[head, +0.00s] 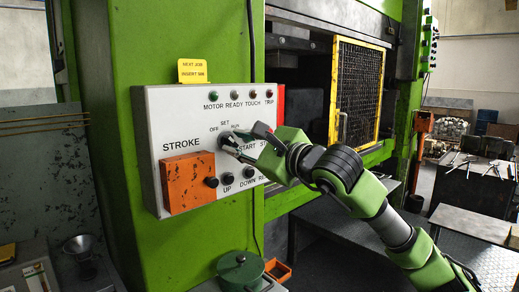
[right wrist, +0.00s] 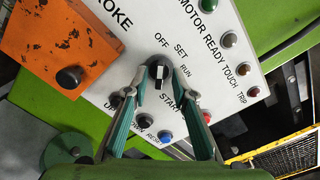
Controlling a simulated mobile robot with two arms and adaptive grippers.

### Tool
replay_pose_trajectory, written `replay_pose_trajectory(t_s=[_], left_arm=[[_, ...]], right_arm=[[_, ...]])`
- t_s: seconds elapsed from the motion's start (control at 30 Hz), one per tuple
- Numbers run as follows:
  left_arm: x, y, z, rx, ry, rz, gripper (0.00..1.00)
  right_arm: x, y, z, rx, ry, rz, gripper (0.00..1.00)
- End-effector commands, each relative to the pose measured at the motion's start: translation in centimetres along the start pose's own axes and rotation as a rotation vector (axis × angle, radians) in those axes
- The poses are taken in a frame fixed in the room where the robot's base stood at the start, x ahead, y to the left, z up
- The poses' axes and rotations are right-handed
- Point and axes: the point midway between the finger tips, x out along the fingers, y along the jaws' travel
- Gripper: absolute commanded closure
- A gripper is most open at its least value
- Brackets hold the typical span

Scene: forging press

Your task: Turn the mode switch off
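The mode switch is a round black knob on the white control panel (head: 178,110), under the labels OFF, SET and RUN. In the right wrist view the mode switch (right wrist: 158,73) shows between my two fingertips, with a pale mark on its face. The mark seems to run up the picture, roughly toward OFF, but it is too small to be sure. My right gripper (head: 235,146) is at the panel; in the wrist view the right gripper (right wrist: 159,76) has its fingers apart, one on each side of the knob. Whether they touch it is unclear. My left gripper is not in view.
An orange box with a black knob (head: 188,182) sticks out left of the switch. UP and DOWN buttons (head: 228,179) lie just below, START close to the fingers. A yellow mesh guard (head: 358,90) stands to the right. A green pot (head: 240,268) is below the panel.

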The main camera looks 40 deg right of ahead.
Motion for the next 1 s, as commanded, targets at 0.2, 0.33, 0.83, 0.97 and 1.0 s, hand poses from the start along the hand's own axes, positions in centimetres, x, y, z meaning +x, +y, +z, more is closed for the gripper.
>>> replay_pose_trajectory(t_s=[0.2, 0.33, 0.83, 0.97, 1.0], left_arm=[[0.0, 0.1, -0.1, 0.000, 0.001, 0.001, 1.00], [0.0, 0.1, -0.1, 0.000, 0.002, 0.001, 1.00], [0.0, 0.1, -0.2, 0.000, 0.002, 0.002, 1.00], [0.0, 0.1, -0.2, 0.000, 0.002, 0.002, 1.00], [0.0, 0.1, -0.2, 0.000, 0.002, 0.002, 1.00]], right_arm=[[-2.7, 0.3, 0.0, -0.002, 0.001, 0.005, 0.76], [-4.2, 0.2, 0.0, -0.003, 0.002, 0.005, 0.76], [-9.8, 0.1, 0.1, -0.002, -0.001, 0.002, 0.76], [-10.4, 0.1, 0.1, -0.003, -0.001, 0.002, 0.76], [-10.4, 0.1, 0.1, -0.003, 0.000, 0.002, 0.76]])
